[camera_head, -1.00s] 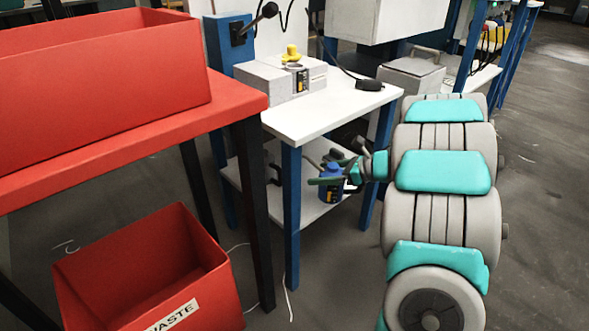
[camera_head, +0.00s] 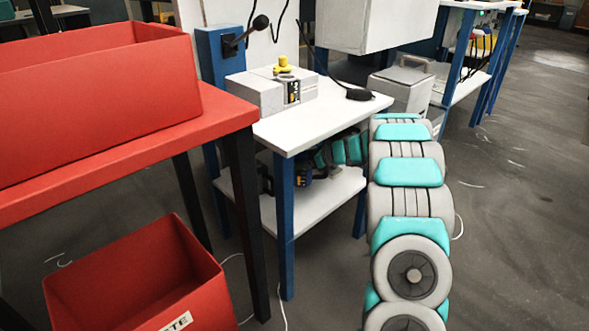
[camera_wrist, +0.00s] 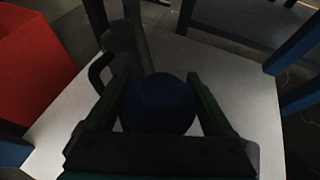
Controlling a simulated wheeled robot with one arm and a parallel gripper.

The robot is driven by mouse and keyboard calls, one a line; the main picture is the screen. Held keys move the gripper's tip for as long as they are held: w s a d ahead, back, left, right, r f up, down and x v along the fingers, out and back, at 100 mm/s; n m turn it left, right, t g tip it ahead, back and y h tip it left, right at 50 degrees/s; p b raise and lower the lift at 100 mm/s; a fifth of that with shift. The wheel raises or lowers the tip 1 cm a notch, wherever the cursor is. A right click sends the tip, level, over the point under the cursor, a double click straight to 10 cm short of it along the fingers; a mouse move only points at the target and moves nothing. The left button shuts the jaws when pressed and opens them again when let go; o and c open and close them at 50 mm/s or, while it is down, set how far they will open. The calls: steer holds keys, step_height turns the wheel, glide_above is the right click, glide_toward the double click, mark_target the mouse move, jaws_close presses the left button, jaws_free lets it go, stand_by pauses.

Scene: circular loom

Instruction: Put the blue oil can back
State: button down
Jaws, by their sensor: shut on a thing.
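The blue oil can (camera_wrist: 160,104) is between the two fingers of my gripper (camera_wrist: 158,85) in the wrist view, seen from above as a dark blue round shape. My gripper is shut on it. In the head view the can (camera_head: 303,181) is small and partly hidden, under the white tabletop and over the white lower shelf (camera_head: 318,203). I cannot tell whether its base touches the shelf. A dark can with a loop handle (camera_wrist: 121,48) stands on the shelf just beyond the blue can, to the upper left in the wrist view.
The tabletop (camera_head: 325,122) and its blue legs (camera_head: 284,225) frame the shelf closely. A red table (camera_head: 130,140) and a red waste bin (camera_head: 140,285) are at left. The shelf is bare at right in the wrist view. Open floor lies at right.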

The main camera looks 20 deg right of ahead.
steer(key=shift+f, duration=1.4)
steer(key=shift+f+b, duration=0.2)
steer(key=shift+b, duration=0.2)
jaws_free()
steer(key=shift+r+p, duration=0.2)
steer(key=shift+p, duration=0.1)
steer(key=v, duration=1.2)
steer(key=shift+p, duration=0.3)
steer(key=shift+d+f, duration=0.1)
